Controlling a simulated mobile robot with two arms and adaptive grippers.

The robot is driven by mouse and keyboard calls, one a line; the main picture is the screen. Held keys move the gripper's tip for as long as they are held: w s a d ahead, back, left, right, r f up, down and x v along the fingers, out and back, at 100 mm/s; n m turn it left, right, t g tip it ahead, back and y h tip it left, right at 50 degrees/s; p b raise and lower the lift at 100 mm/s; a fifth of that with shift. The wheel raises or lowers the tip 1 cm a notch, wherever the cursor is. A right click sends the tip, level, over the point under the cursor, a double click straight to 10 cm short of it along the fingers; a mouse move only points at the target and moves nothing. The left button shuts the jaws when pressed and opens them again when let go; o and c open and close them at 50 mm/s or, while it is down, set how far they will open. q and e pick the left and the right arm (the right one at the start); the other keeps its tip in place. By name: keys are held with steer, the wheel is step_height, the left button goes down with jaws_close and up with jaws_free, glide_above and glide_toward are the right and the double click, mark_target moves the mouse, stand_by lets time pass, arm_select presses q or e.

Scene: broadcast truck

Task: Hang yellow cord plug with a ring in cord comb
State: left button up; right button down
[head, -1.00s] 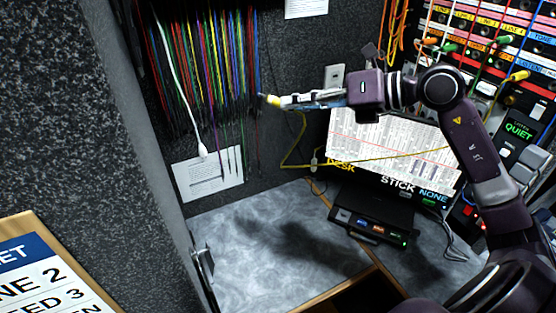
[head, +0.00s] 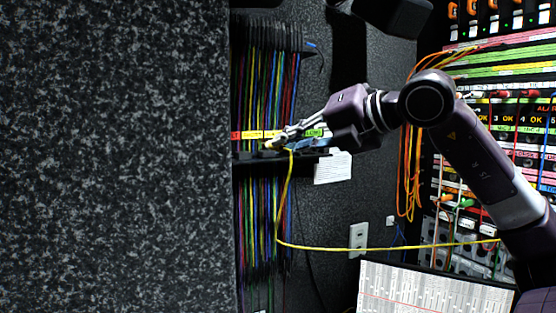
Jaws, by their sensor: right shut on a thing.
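My right gripper (head: 282,139) reaches in from the right and is shut on the yellow cord plug, seen small at its fingertips. The yellow cord (head: 279,215) hangs from there, bends, and runs right toward the patch panel. The plug is at the dark cord comb (head: 246,158), which has a strip of red, yellow and green labels. I cannot tell whether the plug touches the comb or is just in front of it. The fingers hide part of the plug and labels, and I cannot make out a ring. My left gripper is not in view.
Many coloured cords (head: 262,215) hang below the comb, and more hang from a dark rack (head: 268,36) above. A grey speckled wall (head: 115,155) fills the left. Orange cords (head: 408,165), the patch panel (head: 515,125) and a screen (head: 430,292) are at right.

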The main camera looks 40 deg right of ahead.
mark_target(272, 153)
steer(key=shift+r, duration=0.1)
steer(key=shift+d, duration=0.1)
stand_by(0.3)
steer(key=shift+w+d+f+p, duration=0.35)
steer(key=shift+w+f+p, duration=0.15)
steer(key=shift+w, duration=0.7)
steer(key=shift+w+d+f+p, duration=0.4)
steer(key=shift+w+f+p, duration=0.1)
steer(key=shift+w, duration=0.75)
steer(key=shift+w+d+f+p, duration=0.35)
steer(key=shift+w+f+p, duration=0.15)
steer(key=shift+w, duration=0.7)
steer(key=shift+f, duration=0.15)
steer(key=c, duration=0.8)
jaws_free()
